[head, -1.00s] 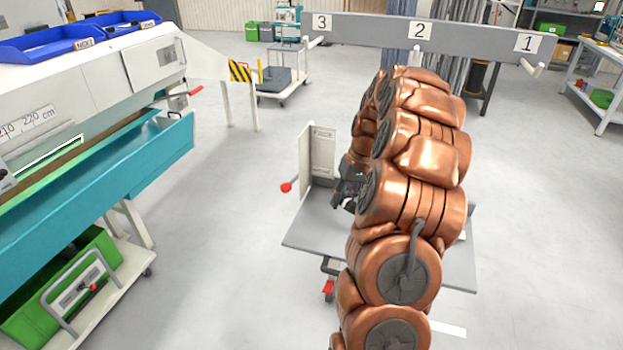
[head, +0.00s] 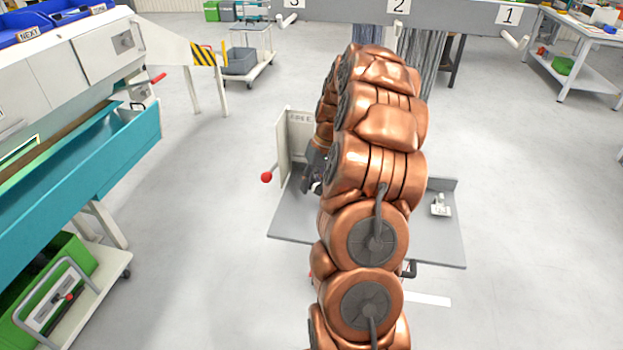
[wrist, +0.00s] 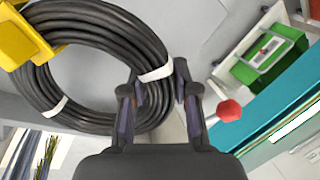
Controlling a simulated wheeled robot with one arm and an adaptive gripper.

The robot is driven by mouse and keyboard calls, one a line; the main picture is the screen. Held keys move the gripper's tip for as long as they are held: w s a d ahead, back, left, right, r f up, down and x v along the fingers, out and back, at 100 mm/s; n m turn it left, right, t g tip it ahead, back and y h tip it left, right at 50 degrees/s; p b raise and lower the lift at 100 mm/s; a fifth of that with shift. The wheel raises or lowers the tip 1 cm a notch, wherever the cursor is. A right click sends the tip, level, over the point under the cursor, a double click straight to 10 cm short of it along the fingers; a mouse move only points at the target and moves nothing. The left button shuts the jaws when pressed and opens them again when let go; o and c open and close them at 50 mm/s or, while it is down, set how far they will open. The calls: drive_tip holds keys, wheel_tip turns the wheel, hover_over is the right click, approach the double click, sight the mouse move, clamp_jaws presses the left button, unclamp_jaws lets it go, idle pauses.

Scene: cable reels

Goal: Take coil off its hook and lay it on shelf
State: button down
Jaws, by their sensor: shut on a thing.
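The coil (wrist: 85,70) is a ring of black cable with white ties, in the wrist view. My gripper (wrist: 158,95) is shut on the coil's right side, close to a tie, with a finger on each side of the bundle. In the head view my gripper (head: 314,172) shows only partly, dark, behind my copper-coloured arm, and the coil is hidden. It is over the left part of a grey flat shelf (head: 290,215) with an upright panel. Whether the coil touches the shelf, I cannot tell. The hooks (head: 515,40) are on a grey numbered rail.
A red-knobbed lever (head: 266,177) sticks out left of the shelf. A small white piece (head: 440,205) stands on its right part. A yellow block (wrist: 20,38) shows beside the coil. A teal-trayed machine (head: 100,150) stands left. Floor right of the shelf is clear.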

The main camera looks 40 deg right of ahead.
drive_tip(key=shift+f, duration=2.25)
drive_tip(key=shift+c, duration=0.8)
unclamp_jaws()
drive_tip(key=shift+r, duration=0.1)
drive_tip(key=v, duration=0.9)
drive_tip(key=shift+d+r, duration=0.15)
drive_tip(key=shift+r, duration=0.25)
drive_tip(key=shift+s+r, duration=0.1)
drive_tip(key=shift+s, duration=0.05)
wheel_tip(320, 180, up, 4)
drive_tip(key=shift+f, duration=0.1)
idle(0.6)
idle(0.3)
